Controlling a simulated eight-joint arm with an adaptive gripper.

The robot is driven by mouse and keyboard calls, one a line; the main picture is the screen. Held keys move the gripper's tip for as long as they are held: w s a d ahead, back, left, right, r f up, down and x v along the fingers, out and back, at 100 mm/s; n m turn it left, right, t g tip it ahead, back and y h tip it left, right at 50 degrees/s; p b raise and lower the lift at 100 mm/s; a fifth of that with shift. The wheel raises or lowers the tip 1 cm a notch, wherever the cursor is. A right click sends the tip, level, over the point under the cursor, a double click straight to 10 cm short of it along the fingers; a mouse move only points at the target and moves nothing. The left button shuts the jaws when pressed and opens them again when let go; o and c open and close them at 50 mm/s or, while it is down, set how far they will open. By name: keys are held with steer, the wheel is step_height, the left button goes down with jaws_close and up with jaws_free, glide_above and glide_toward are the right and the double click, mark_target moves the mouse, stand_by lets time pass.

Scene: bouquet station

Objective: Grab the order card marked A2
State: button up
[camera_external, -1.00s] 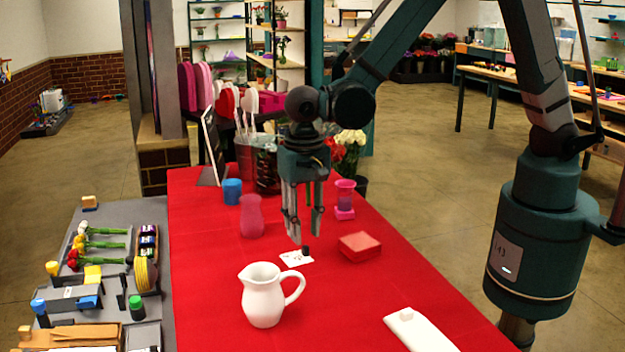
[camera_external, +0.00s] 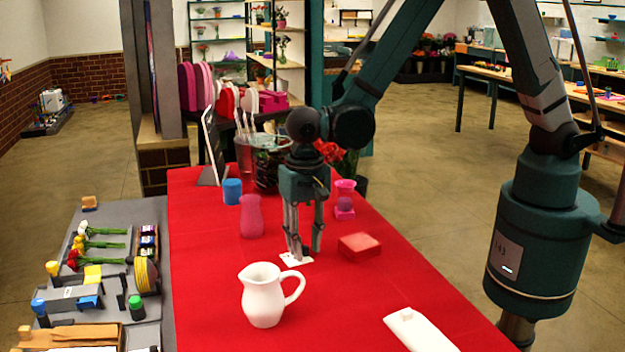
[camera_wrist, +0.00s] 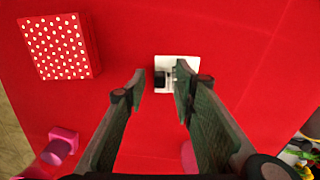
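A small white card (camera_external: 296,259) lies on the red tabletop, with a small dark block on it. The card also shows in the wrist view (camera_wrist: 166,61), where the dark block (camera_wrist: 160,80) is between my fingertips. Any marking on the card is too small or hidden to read. My gripper (camera_external: 306,252) points straight down over the card, its fingertips low and close to it. In the wrist view my gripper (camera_wrist: 160,78) is open, with a gap between the fingers. The right finger covers part of the card. I cannot tell whether the fingertips touch anything.
A white pitcher (camera_external: 264,297) stands in front of the card. A red box (camera_external: 360,246) lies to its right, also in the wrist view (camera_wrist: 60,47). A pink vase (camera_external: 251,218), blue cup (camera_external: 232,191) and pink hourglass-shaped vase (camera_external: 345,200) stand behind.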

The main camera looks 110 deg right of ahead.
steer(key=shift+f, duration=0.25)
stand_by(0.4)
steer(key=c, duration=0.8)
